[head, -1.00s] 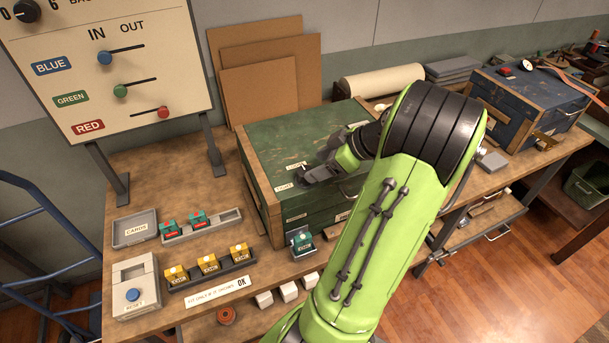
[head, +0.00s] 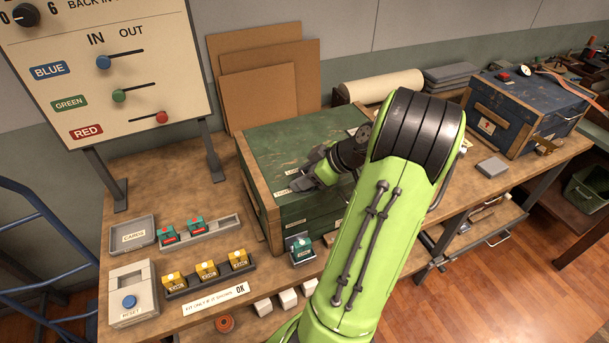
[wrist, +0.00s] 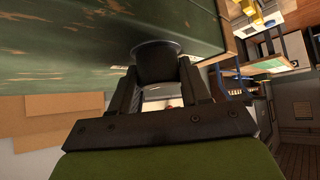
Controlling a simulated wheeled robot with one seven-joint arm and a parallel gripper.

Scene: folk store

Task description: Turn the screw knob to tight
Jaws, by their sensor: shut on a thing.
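The screw knob (wrist: 157,62) is a dark, round, short cylinder on the green chest (head: 285,146), and it shows close up in the wrist view. My gripper (wrist: 157,80) has one finger on each side of the knob and is shut on it. In the head view my gripper (head: 302,187) is at the front left part of the chest's lid and hides the knob. Two small pale labels (head: 282,190) lie beside it, partly covered, and their words are too small to read surely. The knob's turn angle cannot be told.
Left of the chest stand a grey tray (head: 134,234), racks with teal and yellow blocks (head: 207,269) and a reset box (head: 133,293). A sign board (head: 105,75) stands behind them. A blue chest (head: 527,111) is at the right. Brown boards lean behind the green chest.

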